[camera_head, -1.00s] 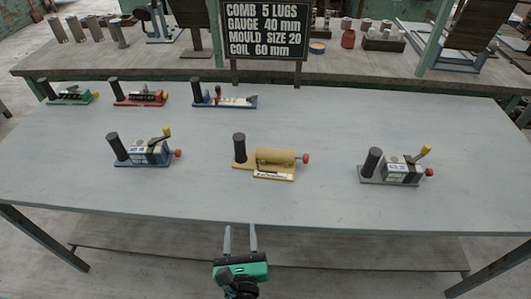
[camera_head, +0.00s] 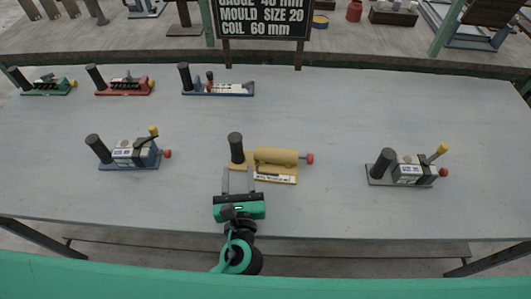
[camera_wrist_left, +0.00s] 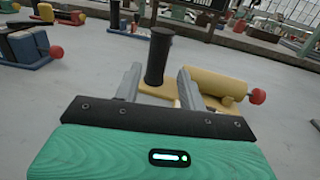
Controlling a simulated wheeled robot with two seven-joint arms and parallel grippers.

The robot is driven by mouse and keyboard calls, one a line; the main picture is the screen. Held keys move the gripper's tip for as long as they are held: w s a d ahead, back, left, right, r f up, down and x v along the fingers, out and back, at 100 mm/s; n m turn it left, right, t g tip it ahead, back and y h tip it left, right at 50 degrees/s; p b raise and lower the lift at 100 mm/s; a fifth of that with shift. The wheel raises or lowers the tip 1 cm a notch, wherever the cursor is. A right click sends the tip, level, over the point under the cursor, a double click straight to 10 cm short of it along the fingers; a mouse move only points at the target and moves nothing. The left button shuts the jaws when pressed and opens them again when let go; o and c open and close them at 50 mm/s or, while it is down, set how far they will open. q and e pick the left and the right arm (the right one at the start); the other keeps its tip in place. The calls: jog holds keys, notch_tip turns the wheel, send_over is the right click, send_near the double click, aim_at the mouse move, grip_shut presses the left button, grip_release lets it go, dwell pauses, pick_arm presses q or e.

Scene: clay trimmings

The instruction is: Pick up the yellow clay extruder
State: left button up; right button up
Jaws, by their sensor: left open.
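The yellow clay extruder (camera_head: 276,157) stands on the grey table (camera_head: 320,110) near its middle. It has a black upright handle (camera_head: 236,148) at its left end, a yellow barrel and a red knob at its right end. My left gripper (camera_head: 238,178) is open just in front of the handle, its fingers pointing at it. In the left wrist view the extruder (camera_wrist_left: 215,84) lies ahead, and the black handle (camera_wrist_left: 158,56) stands between the two fingertips (camera_wrist_left: 158,78) but beyond them. No contact is clear. My right gripper is not in view.
A blue tool (camera_head: 130,154) stands to the left and a grey one (camera_head: 405,170) to the right. Green, red and blue tools with black handles (camera_head: 92,77) line the far left. A sign board (camera_head: 262,16) stands behind. Table around the extruder is clear.

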aim_at(236, 151)
pick_arm(q)
jog(key=w, duration=0.3)
jog(key=w+a, duration=0.1)
jog(key=w, duration=0.2)
jog(key=w+p, duration=0.1)
jog(key=w, duration=0.2)
jog(key=shift+w+a+f, duration=0.15)
jog(key=shift+a+f, duration=0.1)
jog(key=shift+c, duration=0.2)
jog(key=shift+r, duration=0.1)
grip_shut()
